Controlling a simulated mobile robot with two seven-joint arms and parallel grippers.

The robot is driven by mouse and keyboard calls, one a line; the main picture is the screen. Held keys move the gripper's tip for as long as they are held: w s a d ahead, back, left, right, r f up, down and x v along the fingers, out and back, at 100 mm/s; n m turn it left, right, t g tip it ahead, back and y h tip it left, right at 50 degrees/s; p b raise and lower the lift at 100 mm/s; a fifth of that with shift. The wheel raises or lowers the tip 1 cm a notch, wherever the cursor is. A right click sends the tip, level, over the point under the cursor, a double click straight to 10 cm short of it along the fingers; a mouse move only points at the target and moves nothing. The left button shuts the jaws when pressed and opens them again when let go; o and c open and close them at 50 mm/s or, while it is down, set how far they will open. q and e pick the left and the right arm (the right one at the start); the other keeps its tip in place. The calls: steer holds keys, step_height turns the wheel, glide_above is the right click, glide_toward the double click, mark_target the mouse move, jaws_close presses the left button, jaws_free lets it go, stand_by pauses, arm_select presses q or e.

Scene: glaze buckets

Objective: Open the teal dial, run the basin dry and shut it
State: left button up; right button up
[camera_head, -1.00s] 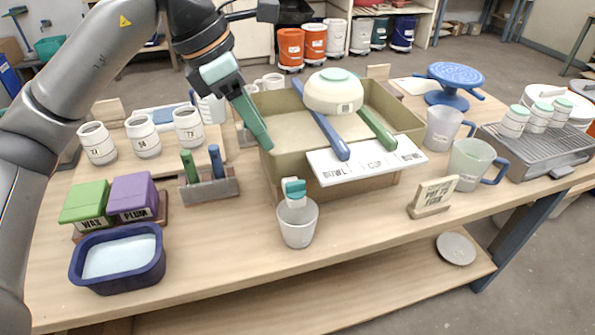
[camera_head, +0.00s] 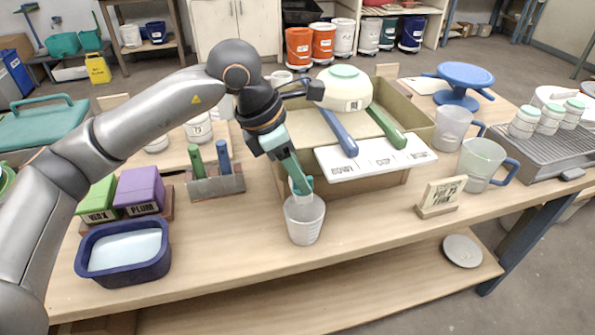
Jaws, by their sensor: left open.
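The tan basin (camera_head: 419,108) stands mid-table. A cream bowl (camera_head: 340,90) rests on a blue bar (camera_head: 338,132) and a green bar (camera_head: 386,124) across its top. The teal dial (camera_head: 304,186) sits low on the basin's front left, over a clear cup (camera_head: 304,220). My left gripper (camera_head: 300,181) is open and reaches down at the dial, hiding much of it. I cannot tell whether the fingers touch it or which way the dial is turned. The basin's inside is partly hidden by the bowl and a white label board. My right gripper is not in view.
A holder (camera_head: 214,184) with a green and a blue tool, and a blue tub (camera_head: 123,254), stand to the left. Mugs (camera_head: 482,160) and a small sign (camera_head: 441,195) stand to the right. The front table edge is clear.

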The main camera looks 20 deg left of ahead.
arm_select(q)
jaws_close()
